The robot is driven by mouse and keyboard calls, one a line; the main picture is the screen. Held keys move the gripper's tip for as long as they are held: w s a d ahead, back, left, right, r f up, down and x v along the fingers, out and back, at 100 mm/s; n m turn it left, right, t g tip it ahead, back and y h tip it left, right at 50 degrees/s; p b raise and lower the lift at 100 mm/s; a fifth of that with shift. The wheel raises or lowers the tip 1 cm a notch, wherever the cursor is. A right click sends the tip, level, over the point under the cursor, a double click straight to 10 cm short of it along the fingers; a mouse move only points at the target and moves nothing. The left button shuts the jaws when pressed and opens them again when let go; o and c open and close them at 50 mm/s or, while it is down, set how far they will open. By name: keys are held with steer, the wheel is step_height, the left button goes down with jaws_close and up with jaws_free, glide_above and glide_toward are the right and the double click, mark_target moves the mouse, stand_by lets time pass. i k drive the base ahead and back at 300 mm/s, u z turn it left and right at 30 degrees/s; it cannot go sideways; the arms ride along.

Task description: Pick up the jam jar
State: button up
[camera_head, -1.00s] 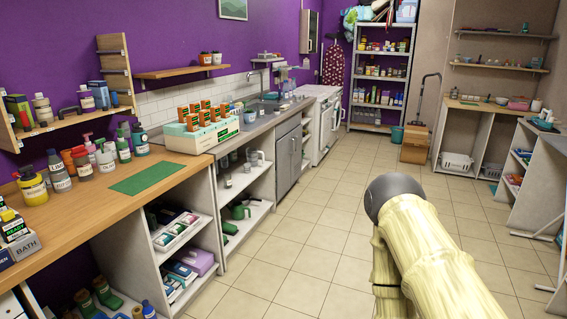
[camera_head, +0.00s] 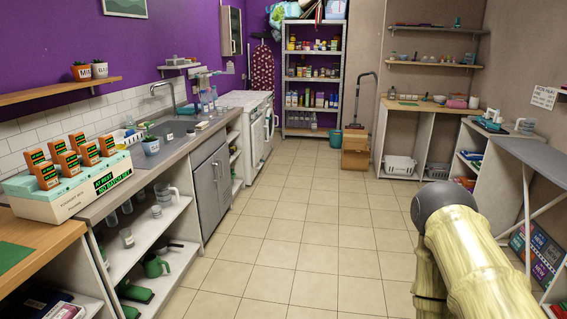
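I cannot pick out a jam jar for sure in this view. Several small jars and bottles stand on the tall metal shelf (camera_head: 314,73) at the back, too small to tell apart. A few clear glass vessels (camera_head: 162,194) stand in the open shelves under the left counter. My gripper is not in view. Only a pale, ribbed part of my arm with a dark rounded end shows at the lower right, over the floor.
A white box with orange-and-green upright blocks (camera_head: 66,186) stands on the left counter, beside a sink (camera_head: 170,130). A cardboard box (camera_head: 356,150) stands at the back. A grey table (camera_head: 530,152) is at right. The tiled floor (camera_head: 290,225) between is clear.

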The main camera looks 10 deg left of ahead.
mark_target(168, 132)
steer(key=u, duration=0.05)
steer(key=i, duration=1.65)
steer(key=u, duration=1.05)
steer(key=i, duration=1.6)
steer(key=u, duration=0.85)
